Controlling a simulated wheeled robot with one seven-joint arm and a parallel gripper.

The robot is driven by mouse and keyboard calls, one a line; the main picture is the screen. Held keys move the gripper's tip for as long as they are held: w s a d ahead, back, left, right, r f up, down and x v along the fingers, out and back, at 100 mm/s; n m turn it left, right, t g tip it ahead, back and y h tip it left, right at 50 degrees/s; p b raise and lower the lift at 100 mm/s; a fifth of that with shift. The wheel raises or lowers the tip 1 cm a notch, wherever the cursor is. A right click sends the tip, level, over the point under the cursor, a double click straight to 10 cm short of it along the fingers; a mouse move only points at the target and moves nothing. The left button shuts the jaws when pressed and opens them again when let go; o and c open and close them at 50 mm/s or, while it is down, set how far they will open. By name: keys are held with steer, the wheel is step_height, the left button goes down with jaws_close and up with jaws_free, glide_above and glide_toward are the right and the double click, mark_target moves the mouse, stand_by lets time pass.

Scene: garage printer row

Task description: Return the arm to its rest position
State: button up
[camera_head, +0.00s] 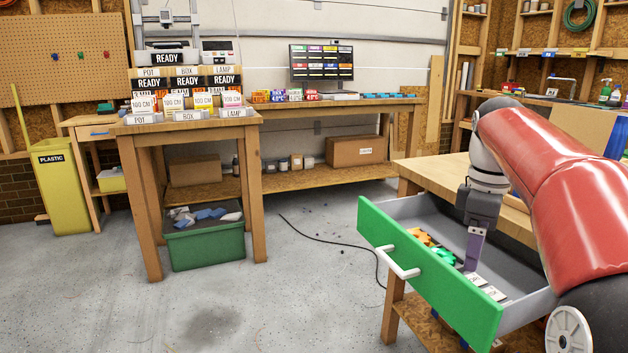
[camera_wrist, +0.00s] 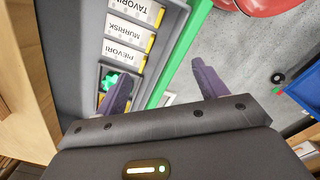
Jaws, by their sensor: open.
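My arm reaches in from the right in the head view, and my gripper (camera_head: 474,250) points down over the open drawer (camera_head: 440,275). The drawer has a green front with a white handle (camera_head: 402,262). One finger is over the drawer's inside and the other is over the floor beyond the green front. Labelled boxes (camera_wrist: 130,30) and a green part (camera_wrist: 112,82) lie in the drawer. Whether a finger touches the drawer is unclear.
The workbench (camera_head: 430,172) holding the drawer stands close to my arm. A wooden table (camera_head: 190,126) with signs and printers is at left, with a green bin (camera_head: 205,247) below. A black cable (camera_head: 335,238) lies on the floor. Floor space between is mostly clear.

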steer(key=shift+s+a+f, duration=0.1)
steer(key=shift+s+a, duration=0.05)
steer(key=shift+a, duration=0.35)
steer(key=s+a+f+m+t, duration=0.2)
steer(key=s+a+f+m, duration=0.3)
steer(key=s+f, duration=0.2)
steer(key=s+a+f+m+t, duration=0.3)
steer(key=s+a+f+m, duration=0.3)
steer(key=s, duration=0.6)
steer(key=shift+a+f, duration=0.25)
steer(key=shift+f, duration=0.2)
steer(key=shift+s, duration=0.1)
